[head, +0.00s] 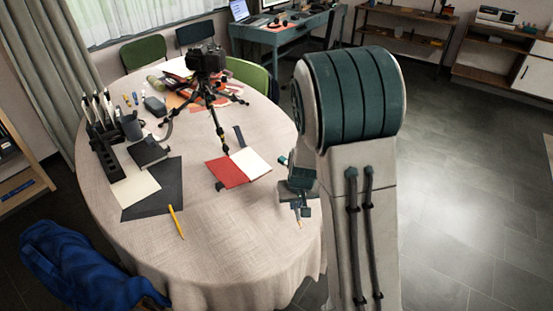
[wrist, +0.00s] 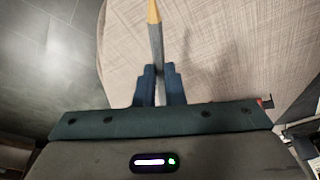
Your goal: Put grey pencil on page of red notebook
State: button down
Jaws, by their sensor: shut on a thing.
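My gripper (head: 301,209) is near the table's right edge, to the right of and nearer than the red notebook. In the wrist view its dark blue fingers (wrist: 158,76) are shut on the grey pencil (wrist: 156,45). The pencil's wood-coloured tip points away from the fingers, and its other end is hidden between them. In the head view only the small pencil tip (head: 300,224) shows below the fingers. The red notebook (head: 227,172) lies open on the table, with a red side on the left and a white page (head: 250,162) on the right.
The round table (head: 225,240) has bare cloth in front of the notebook. A camera tripod (head: 208,85) stands just behind it. A yellow pencil (head: 176,222) lies to the left, near dark and cream sheets (head: 160,200). A black holder (head: 103,150) stands at the left edge.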

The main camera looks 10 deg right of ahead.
aim_at(252, 173)
jog(key=z, duration=1.3)
jog(key=i, duration=2.35)
jog(key=u, duration=3.2)
